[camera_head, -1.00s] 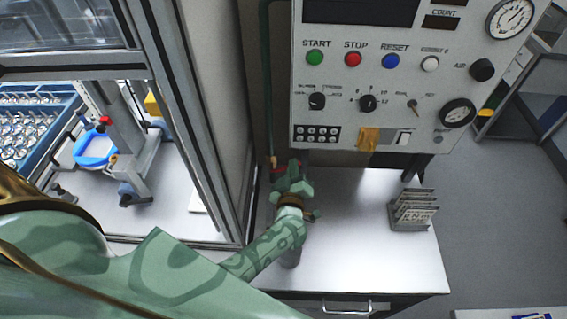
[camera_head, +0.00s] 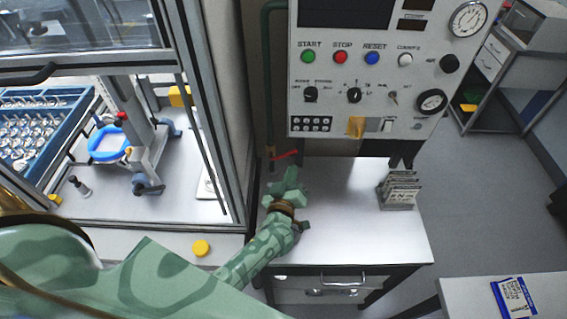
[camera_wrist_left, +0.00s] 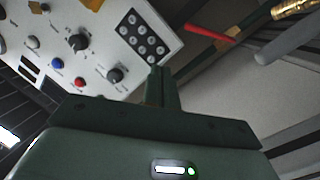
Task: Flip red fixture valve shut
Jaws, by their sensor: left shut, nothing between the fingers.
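The red valve handle (camera_head: 286,155) shows in the head view at the lower end of the dark green vertical pipe (camera_head: 270,90), left of the control panel. It lies roughly crosswise to the pipe, its right end slightly raised. In the left wrist view the red handle (camera_wrist_left: 212,33) is a slanted bar at the upper right, near a brass fitting (camera_wrist_left: 293,9). My left gripper (camera_head: 293,172) is just below the handle, apart from it. Its fingers (camera_wrist_left: 160,88) are together and empty in the wrist view. My right gripper is not in view.
The control panel (camera_head: 340,75) with buttons and knobs hangs above a white-topped bench (camera_head: 345,225). A card rack (camera_head: 399,190) stands on the bench's right. A glazed enclosure frame (camera_head: 205,120) is at the left. A yellow round object (camera_head: 201,248) lies on the ledge below it.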

